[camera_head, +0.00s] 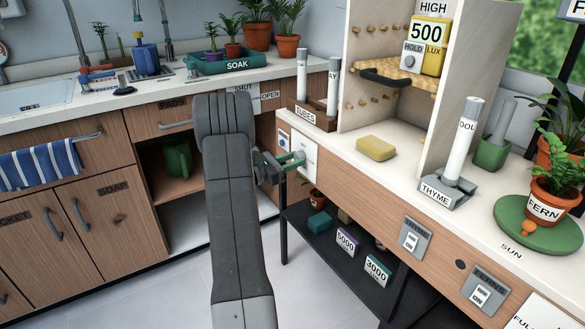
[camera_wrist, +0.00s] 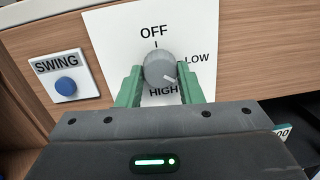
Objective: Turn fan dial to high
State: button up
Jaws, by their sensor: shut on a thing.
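The fan dial (camera_wrist: 157,66) is a round grey knob on a white plate (camera_wrist: 107,30) marked OFF at the top, LOW at the right and HIGH at the bottom. Its white pointer mark is at the lower right, between LOW and HIGH. My gripper (camera_wrist: 159,73) has one green finger on each side of the knob and is shut on it. In the head view, my gripper (camera_head: 291,162) is at the white plate (camera_head: 309,152) on the left end of the wooden bench; the knob is not clear there.
A SWING plate with a blue button (camera_wrist: 66,86) is left of the dial. Above, the bench top holds a yellow sponge (camera_head: 376,148) and a TUBES rack (camera_head: 316,118). A dark shelf with boxes (camera_head: 346,241) is below. The floor (camera_head: 165,290) left of my arm is clear.

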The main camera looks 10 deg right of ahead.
jog(key=m+b, duration=0.4)
jog(key=m, duration=0.1)
jog(key=m+b, duration=0.5)
jog(key=shift+w+m+g+y, duration=0.1)
jog(key=shift+m+g+y, duration=0.2)
jog(key=shift+g, duration=0.1)
dwell(0.3)
jog(key=o, duration=1)
jog(key=shift+r, duration=0.1)
jog(key=p+v, duration=0.4)
jog(key=v, duration=0.9)
jog(key=shift+a, duration=0.4)
